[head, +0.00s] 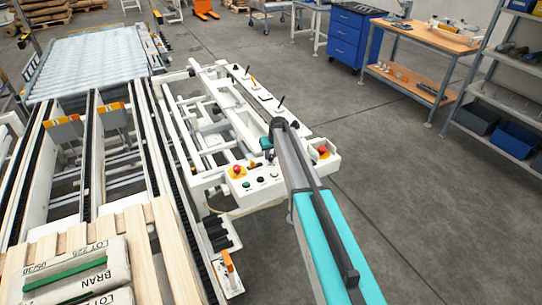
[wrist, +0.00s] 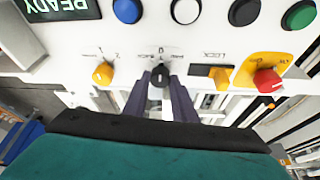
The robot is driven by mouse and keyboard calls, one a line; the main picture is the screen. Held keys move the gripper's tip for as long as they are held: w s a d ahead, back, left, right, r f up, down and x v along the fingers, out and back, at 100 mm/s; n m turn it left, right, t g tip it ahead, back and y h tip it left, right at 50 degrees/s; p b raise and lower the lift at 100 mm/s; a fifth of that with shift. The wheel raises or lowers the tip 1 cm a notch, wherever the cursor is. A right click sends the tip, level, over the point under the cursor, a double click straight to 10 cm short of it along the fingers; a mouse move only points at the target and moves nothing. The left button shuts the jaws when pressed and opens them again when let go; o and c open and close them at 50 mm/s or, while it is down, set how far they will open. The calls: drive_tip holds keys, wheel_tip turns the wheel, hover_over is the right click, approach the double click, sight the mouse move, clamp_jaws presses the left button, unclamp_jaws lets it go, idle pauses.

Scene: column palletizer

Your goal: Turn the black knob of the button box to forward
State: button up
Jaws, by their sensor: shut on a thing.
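The black knob (wrist: 160,76) sits on the white panel of the button box (wrist: 215,52) in the middle of the wrist view. My gripper (wrist: 161,78) has its two dark purple fingers on either side of the knob, shut on it. Small print, including a 0, stands above the knob, but most of it is too small to read. In the head view my teal arm reaches up to the white machine, and the fingers and black knob cannot be made out there.
In the wrist view a yellow knob (wrist: 103,74) is left of the black knob, and a red knob (wrist: 267,80) on yellow is to its right. A display reading READY and several round buttons line the top. In the head view a pallet with bags is at lower left.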

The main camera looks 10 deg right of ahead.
drive_tip(key=shift+f+m+b, duration=0.1)
drive_tip(key=shift+m+b, duration=0.25)
drive_tip(key=shift+m, duration=0.05)
drive_tip(key=m+h+b, duration=0.2)
drive_tip(key=m+b, duration=0.2)
drive_tip(key=shift+a, duration=0.2)
drive_tip(key=shift+w+a+m+g+h+b, duration=0.1)
drive_tip(key=shift+m+g+h+b, duration=0.4)
drive_tip(key=shift+m+b, duration=1.3)
drive_tip(key=shift+m, duration=0.3)
drive_tip(key=o, duration=1)
drive_tip(key=shift+o, duration=0.2)
drive_tip(key=shift+r, duration=0.2)
drive_tip(key=b+v, duration=0.2)
drive_tip(key=v, duration=1.1)
drive_tip(key=shift+s+a+r+b, duration=0.2)
drive_tip(key=shift+s+a+b, duration=0.1)
drive_tip(key=shift+s+b, duration=0.05)
